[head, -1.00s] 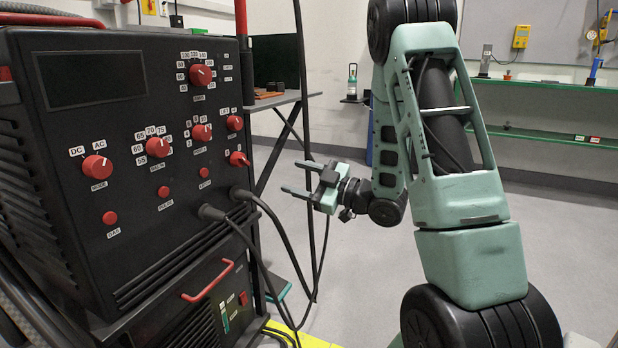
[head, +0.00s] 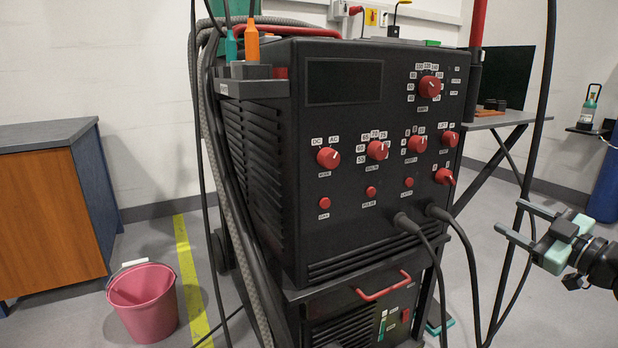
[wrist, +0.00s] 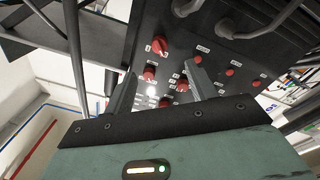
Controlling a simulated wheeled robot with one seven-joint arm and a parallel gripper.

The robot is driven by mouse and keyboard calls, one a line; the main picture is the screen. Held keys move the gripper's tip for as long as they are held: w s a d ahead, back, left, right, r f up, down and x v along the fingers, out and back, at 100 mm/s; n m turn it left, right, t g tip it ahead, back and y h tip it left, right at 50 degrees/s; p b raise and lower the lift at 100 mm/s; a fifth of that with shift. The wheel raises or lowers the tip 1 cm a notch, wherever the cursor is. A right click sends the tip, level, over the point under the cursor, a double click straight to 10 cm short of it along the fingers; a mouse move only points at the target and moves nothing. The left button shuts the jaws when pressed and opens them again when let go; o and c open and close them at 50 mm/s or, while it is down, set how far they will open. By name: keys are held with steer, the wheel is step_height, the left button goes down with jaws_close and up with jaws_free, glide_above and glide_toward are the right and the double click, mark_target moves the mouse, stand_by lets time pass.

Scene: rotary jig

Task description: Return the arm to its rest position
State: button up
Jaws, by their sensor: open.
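My gripper (head: 522,226) is at the right edge of the head view, to the right of the black welding machine (head: 262,170). Its two grey fingers are spread apart with nothing between them. Only the gripper and a black wrist part of my arm show in the head view; the rest is out of frame. In the wrist view, the open fingers (wrist: 158,95) point toward the machine's front panel (wrist: 212,50), with its red knobs beyond the fingertips. The fingers look apart from the panel.
Black cables (head: 468,262) hang from the panel close to the gripper. A metal table (head: 505,118) stands behind the machine. A pink bucket (head: 143,305) and an orange-fronted cabinet (head: 50,220) stand at the left. A blue gas cylinder (head: 605,185) is at the right edge.

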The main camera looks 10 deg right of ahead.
steer(key=w+a+f+m+g+h, duration=0.3)
steer(key=w+f+m+g+h, duration=0.1)
steer(key=h, duration=0.1)
steer(key=s+a+f+m+g+h, duration=0.2)
steer(key=s+a+f+m+g, duration=0.15)
steer(key=s+a+g, duration=0.2)
steer(key=s+a+r+n+g+y, duration=0.2)
steer(key=s+a+n+g, duration=0.45)
steer(key=s+a, duration=1.8)
step_height(320, 180, up, 36)
steer(key=w+a+m+g+p, duration=0.1)
steer(key=w+p, duration=0.1)
steer(key=p, duration=3.4)
steer(key=shift+a+r+m+g, duration=0.15)
steer(key=shift+m+g, duration=0.15)
steer(key=shift+m, duration=0.1)
